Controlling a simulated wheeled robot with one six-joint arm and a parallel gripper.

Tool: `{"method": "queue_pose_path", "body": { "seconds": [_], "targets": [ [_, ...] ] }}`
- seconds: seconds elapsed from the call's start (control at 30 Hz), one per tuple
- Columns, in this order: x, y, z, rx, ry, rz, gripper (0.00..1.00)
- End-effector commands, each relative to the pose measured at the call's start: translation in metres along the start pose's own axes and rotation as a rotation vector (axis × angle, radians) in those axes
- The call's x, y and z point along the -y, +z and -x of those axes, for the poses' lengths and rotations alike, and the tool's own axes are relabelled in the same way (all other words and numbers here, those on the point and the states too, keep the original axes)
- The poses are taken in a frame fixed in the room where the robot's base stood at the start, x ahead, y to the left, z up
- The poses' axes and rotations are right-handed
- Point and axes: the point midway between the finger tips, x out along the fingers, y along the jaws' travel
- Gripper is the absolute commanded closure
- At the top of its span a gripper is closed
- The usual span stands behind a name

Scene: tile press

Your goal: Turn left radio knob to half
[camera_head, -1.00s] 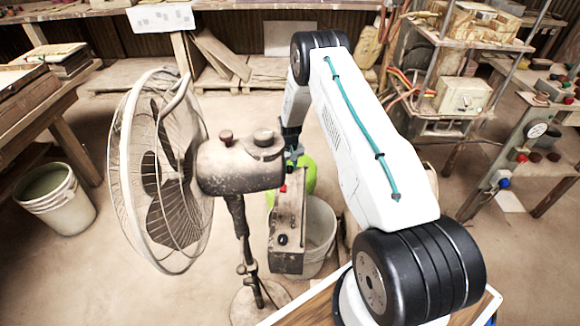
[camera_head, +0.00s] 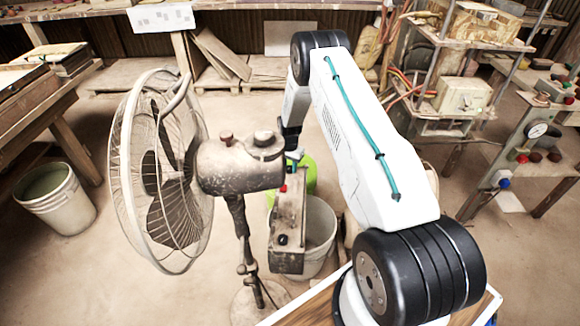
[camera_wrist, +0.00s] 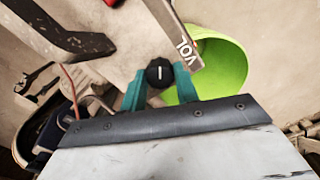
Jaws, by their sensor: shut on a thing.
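In the wrist view a black knob (camera_wrist: 160,70) with a short white mark sits on a pale, dusty panel beside the letters VOL. Its mark runs roughly up and down in the picture. My gripper (camera_wrist: 159,82) is shut on this knob, with one teal finger on each side. In the head view the dusty radio (camera_head: 289,225) stands upright, with a red part near its top and another black knob (camera_head: 282,240) lower down. My gripper (camera_head: 294,157) is at the radio's top end there, partly hidden by the fan, and the held knob cannot be made out.
A standing fan (camera_head: 240,165) is close to the left of the radio and my gripper. A pale bucket (camera_head: 320,232) and a bright green container (camera_wrist: 226,65) are behind the radio. Another bucket (camera_head: 57,205) stands at far left.

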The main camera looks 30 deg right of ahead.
Motion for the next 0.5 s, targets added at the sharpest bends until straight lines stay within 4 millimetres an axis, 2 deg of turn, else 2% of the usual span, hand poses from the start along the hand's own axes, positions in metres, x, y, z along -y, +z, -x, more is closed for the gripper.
{"method": "queue_pose_path", "body": {
  "seconds": [0.2, 0.5],
  "targets": [
    [0.0003, -0.0001, 0.0003, 0.0, 0.0, -0.104, 0.93],
    [0.0004, -0.0002, 0.0003, 0.0, 0.0, -0.161, 0.93]
  ]
}}
